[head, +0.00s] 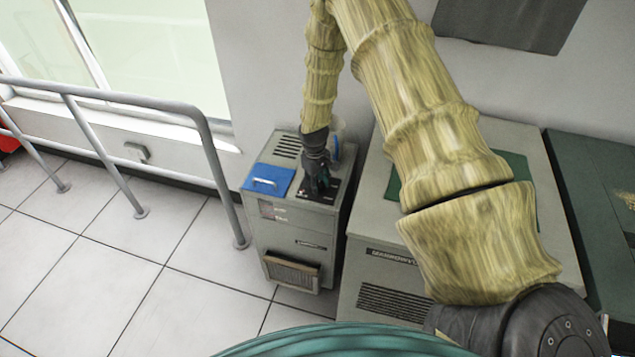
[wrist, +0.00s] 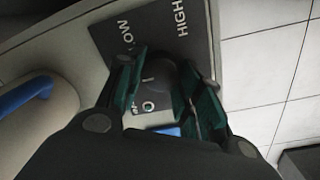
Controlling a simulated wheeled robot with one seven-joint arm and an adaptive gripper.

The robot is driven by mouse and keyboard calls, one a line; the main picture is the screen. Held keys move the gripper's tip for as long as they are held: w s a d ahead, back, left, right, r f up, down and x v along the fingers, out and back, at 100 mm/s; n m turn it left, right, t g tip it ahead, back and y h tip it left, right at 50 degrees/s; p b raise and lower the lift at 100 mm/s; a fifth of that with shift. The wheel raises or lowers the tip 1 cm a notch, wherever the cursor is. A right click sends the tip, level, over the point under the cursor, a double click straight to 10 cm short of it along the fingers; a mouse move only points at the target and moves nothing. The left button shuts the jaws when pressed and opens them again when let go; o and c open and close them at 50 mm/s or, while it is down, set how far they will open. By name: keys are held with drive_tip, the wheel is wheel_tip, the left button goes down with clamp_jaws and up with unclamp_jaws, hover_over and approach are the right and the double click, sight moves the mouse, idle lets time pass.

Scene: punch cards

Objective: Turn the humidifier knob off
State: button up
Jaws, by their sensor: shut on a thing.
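The humidifier (head: 285,228) is a grey upright cabinet with a dark control plate (head: 334,194) on its top. In the wrist view the plate (wrist: 203,38) carries the white words LOW and HIGH, with smaller white marks beside the knob. The dark round knob (wrist: 165,76) sits on this plate, partly hidden by the fingers. My gripper (head: 320,187) comes down from above onto the plate. Its green-padded fingers (wrist: 162,92) are on either side of the knob and shut on it. I cannot tell which setting the knob points to.
A blue panel with a handle (head: 268,180) lies on the humidifier's top, left of the plate. A larger grey cabinet (head: 385,297) stands close on the right. A metal railing (head: 212,150) stands to the left. Tiled floor (head: 140,260) is clear in front.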

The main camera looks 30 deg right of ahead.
idle(0.3)
drive_tip(key=o, duration=1)
drive_tip(key=shift+o, duration=0.2)
wheel_tip(320, 180, up, 12)
drive_tip(key=shift+a, duration=0.3)
